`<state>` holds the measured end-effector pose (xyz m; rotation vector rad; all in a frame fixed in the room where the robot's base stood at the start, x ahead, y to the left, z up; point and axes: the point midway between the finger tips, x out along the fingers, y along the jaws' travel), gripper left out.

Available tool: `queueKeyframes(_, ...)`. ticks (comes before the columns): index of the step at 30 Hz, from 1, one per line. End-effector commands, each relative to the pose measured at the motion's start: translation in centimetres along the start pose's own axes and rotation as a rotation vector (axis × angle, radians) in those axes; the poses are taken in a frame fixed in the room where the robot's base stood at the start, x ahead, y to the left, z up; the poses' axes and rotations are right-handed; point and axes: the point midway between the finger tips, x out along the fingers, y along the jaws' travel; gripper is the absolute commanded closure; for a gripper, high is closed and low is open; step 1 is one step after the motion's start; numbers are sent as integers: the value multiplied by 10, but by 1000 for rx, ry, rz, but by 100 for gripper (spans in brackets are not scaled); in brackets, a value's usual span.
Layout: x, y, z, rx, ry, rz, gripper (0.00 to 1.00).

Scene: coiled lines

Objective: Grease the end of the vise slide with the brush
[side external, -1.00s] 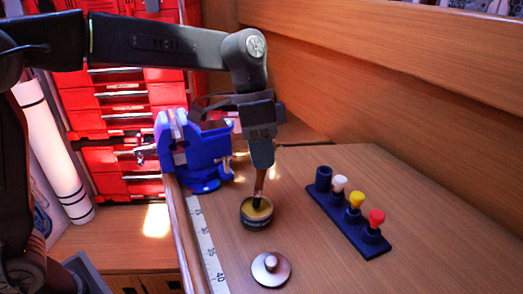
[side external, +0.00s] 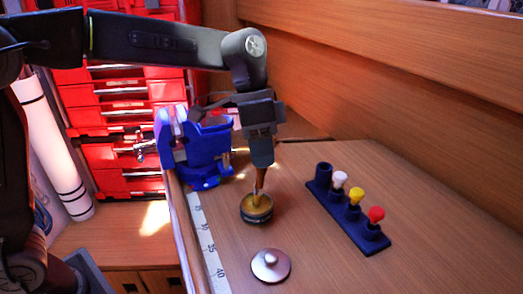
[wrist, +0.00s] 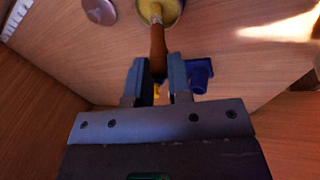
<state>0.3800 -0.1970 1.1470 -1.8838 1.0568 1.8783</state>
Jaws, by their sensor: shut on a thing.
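My gripper (side external: 261,146) is shut on the brown handle of the brush (side external: 260,178), which points down, nearly upright. The brush's lower end is in the mouth of the round dark tin (side external: 257,217) of yellowish grease. How deep the bristles sit cannot be told. In the wrist view, my gripper's fingers (wrist: 162,75) flank the brush handle (wrist: 157,42), and the tin (wrist: 172,8) is at the top edge. The blue vise (side external: 205,145) stands at the bench's left edge, behind my gripper; my arm partly covers it, and the end of its slide is not clear.
A silvery lid (side external: 270,266) lies in front of the tin. A dark blue rack (side external: 345,222) with white, yellow and red tops and one open holder stands to the right. A ruler strip (side external: 208,245) runs along the left edge. The bench's front right is clear.

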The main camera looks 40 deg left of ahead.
Motion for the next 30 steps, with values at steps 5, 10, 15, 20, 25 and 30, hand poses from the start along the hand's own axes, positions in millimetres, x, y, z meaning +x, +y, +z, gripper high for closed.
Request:
queueKeyframes(5,2,-1,1,-1,-6,1,100)
queueKeyframes(10,3,-1,1,-1,-7,1,100)
queueKeyframes(15,1,0,1,-1,-8,1,100)
queueKeyframes(20,-11,3,-1,0,-5,1,100)
queueKeyframes(25,-24,7,-3,0,-3,0,100)
queueKeyframes(30,-36,11,-4,0,-3,0,100)
